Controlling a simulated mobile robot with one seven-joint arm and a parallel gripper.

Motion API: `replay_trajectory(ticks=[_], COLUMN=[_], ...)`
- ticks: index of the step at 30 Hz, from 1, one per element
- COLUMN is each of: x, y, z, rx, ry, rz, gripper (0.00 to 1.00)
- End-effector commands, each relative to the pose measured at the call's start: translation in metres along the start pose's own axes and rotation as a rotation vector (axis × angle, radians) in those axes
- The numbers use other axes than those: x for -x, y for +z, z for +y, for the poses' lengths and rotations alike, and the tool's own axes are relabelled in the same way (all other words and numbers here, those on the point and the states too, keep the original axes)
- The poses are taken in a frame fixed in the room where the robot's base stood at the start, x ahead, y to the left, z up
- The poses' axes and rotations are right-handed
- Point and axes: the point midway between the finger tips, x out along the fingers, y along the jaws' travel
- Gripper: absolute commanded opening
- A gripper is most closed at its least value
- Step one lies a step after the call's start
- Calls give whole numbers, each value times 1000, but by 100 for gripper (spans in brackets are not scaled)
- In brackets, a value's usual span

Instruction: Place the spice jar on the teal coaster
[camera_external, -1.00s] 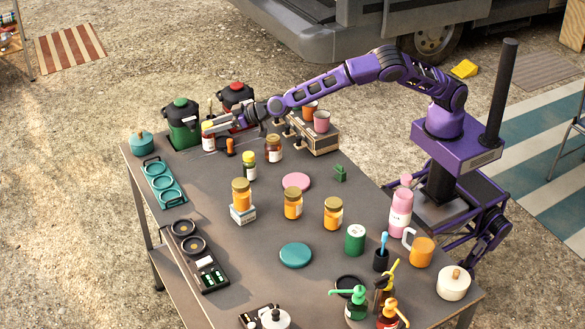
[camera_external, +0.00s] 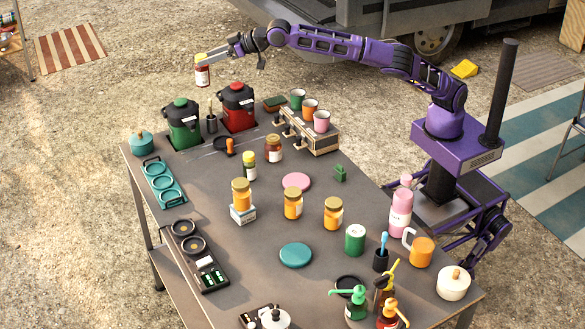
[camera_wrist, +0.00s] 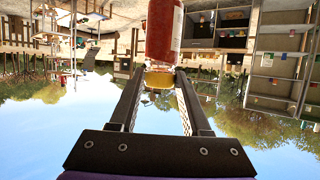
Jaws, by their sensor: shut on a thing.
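The spice jar (camera_external: 203,75) is red with a white label and a yellow lid. My gripper (camera_external: 206,59) is shut on it near the lid and holds it roughly upright, high above the far left end of the table. In the wrist view the jar (camera_wrist: 163,32) shows between the fingers, its yellow lid towards the palm; its far end is cut off by the frame. The teal coaster (camera_external: 296,255) is a flat round disc on the near middle of the table, bare on top and far from my gripper.
On the table (camera_external: 215,215), a green can (camera_external: 355,240), gold-lidded jars (camera_external: 333,214) and (camera_external: 293,204), and a pink disc (camera_external: 296,182) stand around the coaster. A black tray (camera_external: 200,262) lies left of it. Red (camera_external: 237,110) and green (camera_external: 184,128) dispensers stand at the far end.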

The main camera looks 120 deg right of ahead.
Motion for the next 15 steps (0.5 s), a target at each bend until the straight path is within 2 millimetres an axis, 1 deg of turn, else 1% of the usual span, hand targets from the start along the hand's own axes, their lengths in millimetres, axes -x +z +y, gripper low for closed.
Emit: replay_trajectory(ticks=[1, 8, 9, 15], x=[4, 14, 10, -5], y=[-10, -33, -26, 1], z=[1, 1, 0, -4], rx=[1, 1, 0, 10], ry=[1, 1, -4, -34], rz=[4, 5, -1, -2], gripper=[0, 0, 0, 0])
